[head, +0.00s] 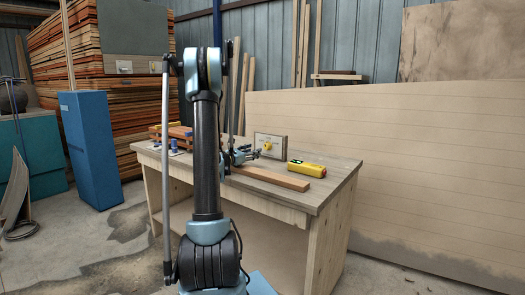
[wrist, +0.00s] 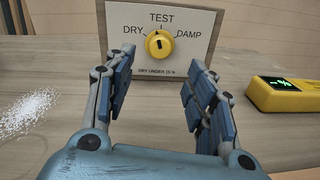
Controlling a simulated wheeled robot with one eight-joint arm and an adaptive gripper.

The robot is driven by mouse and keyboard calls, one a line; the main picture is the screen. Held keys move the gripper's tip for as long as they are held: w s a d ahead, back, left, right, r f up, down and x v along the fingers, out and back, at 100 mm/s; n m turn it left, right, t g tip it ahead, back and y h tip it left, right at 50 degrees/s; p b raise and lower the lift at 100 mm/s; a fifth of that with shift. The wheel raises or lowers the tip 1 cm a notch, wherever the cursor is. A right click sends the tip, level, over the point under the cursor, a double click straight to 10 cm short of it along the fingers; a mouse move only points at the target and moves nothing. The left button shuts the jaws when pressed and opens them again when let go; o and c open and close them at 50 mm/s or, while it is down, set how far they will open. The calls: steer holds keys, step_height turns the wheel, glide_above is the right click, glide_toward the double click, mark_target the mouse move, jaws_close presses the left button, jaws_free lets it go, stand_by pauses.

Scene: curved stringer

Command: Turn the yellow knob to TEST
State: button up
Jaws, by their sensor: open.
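The yellow knob (wrist: 159,45) sits on a pale panel (wrist: 201,55) marked DRY at left, TEST on top and DAMP at right. The knob has a dark mark on its face and a small dark tick at its top, below TEST; which of these shows its setting is hard to tell. In the head view the knob (head: 267,151) and panel (head: 279,141) stand toward the back of the bench. My gripper (wrist: 158,78) is open and empty, facing the panel, its fingers apart to left and right, below and short of the knob. My gripper (head: 246,155) is partly hidden in the head view.
A yellow meter with a green display (wrist: 287,95) lies on the bench (head: 335,176) to the right. A wooden strip (head: 270,178) lies near the front edge. White powder (wrist: 27,112) is at left. Clamped wood (head: 178,137) stands on the bench's left end.

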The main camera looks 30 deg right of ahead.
mark_target(265, 147)
steer(key=x, duration=0.9)
steer(key=shift+w+d, duration=0.15)
steer(key=shift+d, duration=0.05)
steer(key=shift+c, duration=0.2)
steer(key=c, duration=1)
